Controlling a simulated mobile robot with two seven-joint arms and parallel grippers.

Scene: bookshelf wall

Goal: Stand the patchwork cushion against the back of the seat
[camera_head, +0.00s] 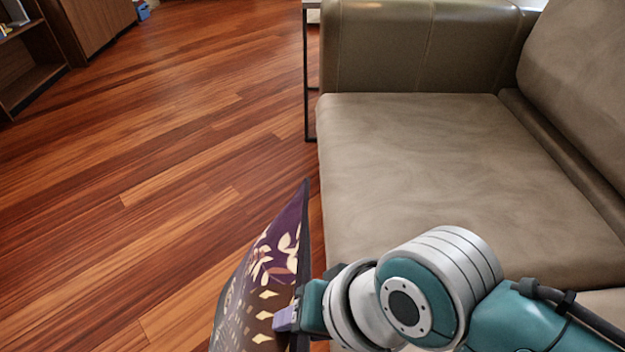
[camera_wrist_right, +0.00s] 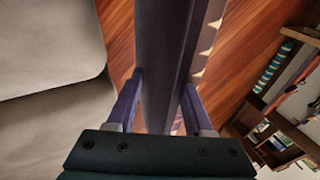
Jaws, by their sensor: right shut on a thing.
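The patchwork cushion (camera_head: 262,262), dark purple with cream patterns, hangs upright on edge over the floor, in front of the sofa seat (camera_head: 430,170). My right gripper (camera_head: 290,318) is shut on its edge. In the right wrist view the cushion (camera_wrist_right: 163,50) shows edge-on as a dark band between the two fingers of my right gripper (camera_wrist_right: 160,100). The cushion's lower part is cut off by the head view's bottom edge. The seat's grey-brown back (camera_head: 590,90) rises at the right, apart from the cushion. My left gripper is not in view.
The bare seat top is clear. A sofa armrest (camera_head: 420,50) closes its far end, with a thin dark-framed stand (camera_head: 311,100) beside it. The wooden floor (camera_head: 150,180) is open to the left. A wooden shelf (camera_head: 30,70) stands at the far left.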

